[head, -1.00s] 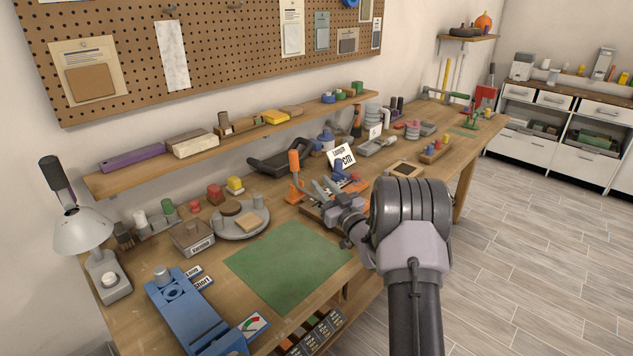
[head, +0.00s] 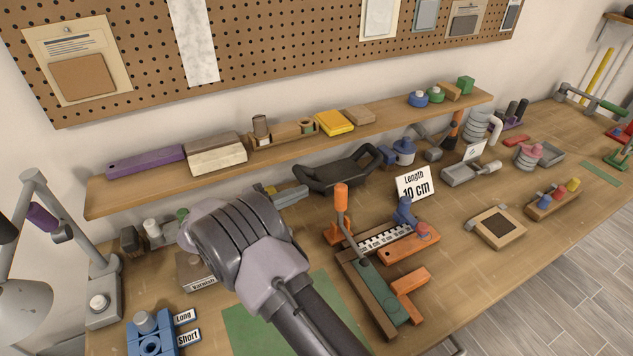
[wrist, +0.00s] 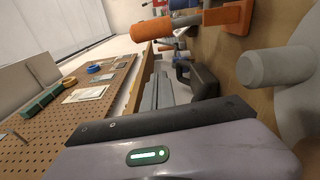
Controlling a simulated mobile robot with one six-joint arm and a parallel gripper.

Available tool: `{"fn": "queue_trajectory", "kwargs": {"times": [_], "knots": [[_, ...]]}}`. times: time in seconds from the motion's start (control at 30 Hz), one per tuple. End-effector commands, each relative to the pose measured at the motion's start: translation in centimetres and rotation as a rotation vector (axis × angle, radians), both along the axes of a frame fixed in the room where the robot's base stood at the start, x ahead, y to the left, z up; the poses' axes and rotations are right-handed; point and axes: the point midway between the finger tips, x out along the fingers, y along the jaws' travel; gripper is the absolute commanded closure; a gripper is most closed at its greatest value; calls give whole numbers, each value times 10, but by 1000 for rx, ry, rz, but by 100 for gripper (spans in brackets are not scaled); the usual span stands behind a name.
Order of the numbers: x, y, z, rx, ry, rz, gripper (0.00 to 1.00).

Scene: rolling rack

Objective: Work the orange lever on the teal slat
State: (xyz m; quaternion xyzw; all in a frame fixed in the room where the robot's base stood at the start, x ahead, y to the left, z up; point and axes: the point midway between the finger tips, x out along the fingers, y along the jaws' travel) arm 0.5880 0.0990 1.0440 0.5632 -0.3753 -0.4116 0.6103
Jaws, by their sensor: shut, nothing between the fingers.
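The orange lever (head: 341,197) stands upright on a thin grey rod that runs down to the teal slat (head: 385,292), in the middle of the bench. An orange bracket (head: 334,236) stands just behind the rod. My gripper (head: 303,192) is shut and empty, left of the lever's handle and apart from it. Part of the gripper is hidden behind my wrist in the head view. In the wrist view my closed fingers (wrist: 157,82) point toward a black handled tray (wrist: 200,82), and an orange handle (wrist: 165,27) lies above and beyond them. The teal slat is not clear there.
A ruler piece and orange block (head: 408,245) adjoin the slat, with a "Length 10 cm" card (head: 413,187) behind. A green mat (head: 245,325) lies below my wrist. A shelf (head: 290,140) runs along the wall. Bare bench (head: 465,290) lies right of the slat.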

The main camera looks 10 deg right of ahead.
Motion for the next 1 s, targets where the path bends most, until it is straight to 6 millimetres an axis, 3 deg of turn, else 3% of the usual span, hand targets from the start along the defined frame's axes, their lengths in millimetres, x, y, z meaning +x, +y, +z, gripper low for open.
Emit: {"fn": "queue_trajectory", "kwargs": {"times": [0.37,0.6,1.0], "knots": [[31,-78,-3,1,-4,-3,100],[-4,-76,1,2,-5,1,100],[-10,-77,3,1,-5,0,100]]}}
